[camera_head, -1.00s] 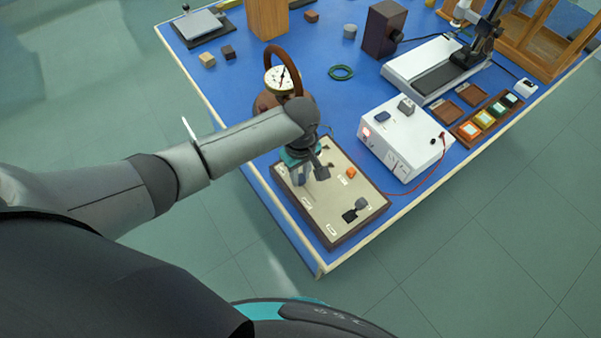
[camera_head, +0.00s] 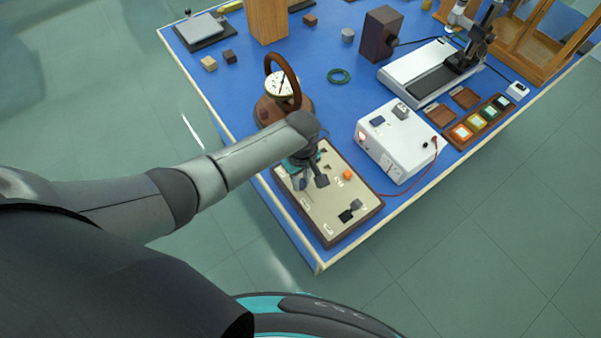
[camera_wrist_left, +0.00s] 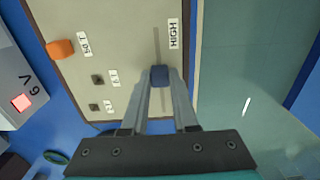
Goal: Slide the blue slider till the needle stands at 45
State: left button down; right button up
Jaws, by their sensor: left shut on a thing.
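The blue slider (camera_wrist_left: 160,75) sits in a straight slot in a beige panel (camera_wrist_left: 125,18), with a HIGH label beside the slot's far end in the left wrist view. My left gripper (camera_wrist_left: 160,82) is shut on the slider, one finger on each side. In the head view my left gripper (camera_head: 299,182) is over the left part of the panel (camera_head: 325,208), and the arm hides much of that area. A round white dial with a dark needle (camera_head: 281,84) is on a copper vessel (camera_head: 268,110) behind the arm. Its numbers are too small to read.
An orange knob (camera_wrist_left: 61,49) and small dark switches (camera_wrist_left: 97,79) are on the panel. A white power unit (camera_head: 395,145) with a red lead stands right of it. A green ring (camera_head: 339,76) lies behind. The table edge runs close along the panel's left side.

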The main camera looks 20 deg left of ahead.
aim_at(301, 182)
pick_arm(q)
jog(key=c, duration=0.7)
grip_release()
notch_tip(301, 182, up, 15)
jog(key=p, duration=0.3)
jog(key=shift+r, duration=0.15)
